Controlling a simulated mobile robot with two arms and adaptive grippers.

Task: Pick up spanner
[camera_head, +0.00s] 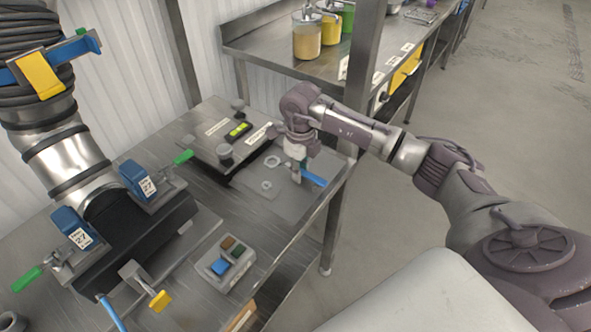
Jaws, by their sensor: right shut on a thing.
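My right gripper (297,168) reaches in from the right, low over the far right part of the metal table. It is shut on a slim tool with a blue handle (314,179), which I take to be the spanner. The blue end points right and toward the front of the table. The gripper hides the rest of the tool, and I cannot tell whether it touches the grey mat (285,200) below. Two ring-shaped parts, an upper ring (273,161) and a lower ring (266,185), lie left of the gripper. My left gripper is not in view.
A scale-like device (225,136) with a green display is behind. Jars (307,38) stand on the back bench.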

